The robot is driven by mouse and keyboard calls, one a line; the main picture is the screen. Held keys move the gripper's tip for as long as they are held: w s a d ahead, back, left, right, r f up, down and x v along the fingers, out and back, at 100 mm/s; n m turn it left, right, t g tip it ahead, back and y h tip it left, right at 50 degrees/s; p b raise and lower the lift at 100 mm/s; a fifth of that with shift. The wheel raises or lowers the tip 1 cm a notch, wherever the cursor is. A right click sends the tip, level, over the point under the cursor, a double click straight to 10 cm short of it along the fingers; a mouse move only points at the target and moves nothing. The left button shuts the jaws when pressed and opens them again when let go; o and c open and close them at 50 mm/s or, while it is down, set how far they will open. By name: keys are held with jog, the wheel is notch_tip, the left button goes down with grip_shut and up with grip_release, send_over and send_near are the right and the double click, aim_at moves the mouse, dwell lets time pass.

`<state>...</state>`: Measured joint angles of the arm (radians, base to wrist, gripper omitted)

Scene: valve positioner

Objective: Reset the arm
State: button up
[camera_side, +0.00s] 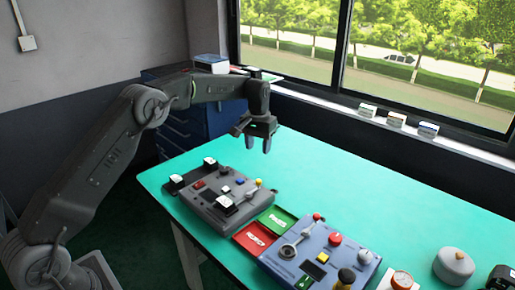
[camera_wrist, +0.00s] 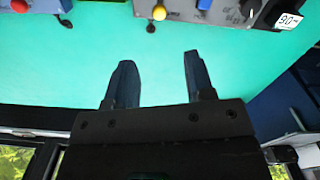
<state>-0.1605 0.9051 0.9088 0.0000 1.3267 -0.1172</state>
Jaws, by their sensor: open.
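My gripper (camera_side: 257,143) hangs above the back part of the teal table, with its fingers pointing down. In the wrist view my gripper (camera_wrist: 158,78) shows two dark fingers spread apart, with only bare teal surface between them. It is open and empty, and it touches nothing that I can see. In the side view my arm reaches up from the lower left, bends at the elbow and runs across to the gripper, behind the grey control box (camera_side: 210,199).
The teal table (camera_side: 400,212) is clear around the gripper. The blue control box (camera_side: 310,249) stands right of the red tray (camera_side: 254,238) and green tray (camera_side: 278,219). A round grey weight (camera_side: 453,264) is at right. A blue cabinet (camera_side: 185,125) and window sill (camera_side: 440,138) lie behind.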

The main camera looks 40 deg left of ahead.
jog(key=s+d+r+m+t, duration=0.1)
jog(key=s+d+r+t, duration=0.35)
jog(key=s+r, duration=1.05)
jog(key=s+d+f+m, duration=0.1)
jog(key=s+d, duration=0.1)
jog(key=s, duration=0.9)
jog(key=s+d+f+m+t, duration=0.1)
jog(key=s+d+f, duration=0.1)
jog(key=s, duration=1)
jog(key=shift+s+d, duration=0.2)
jog(key=shift+d, duration=0.3)
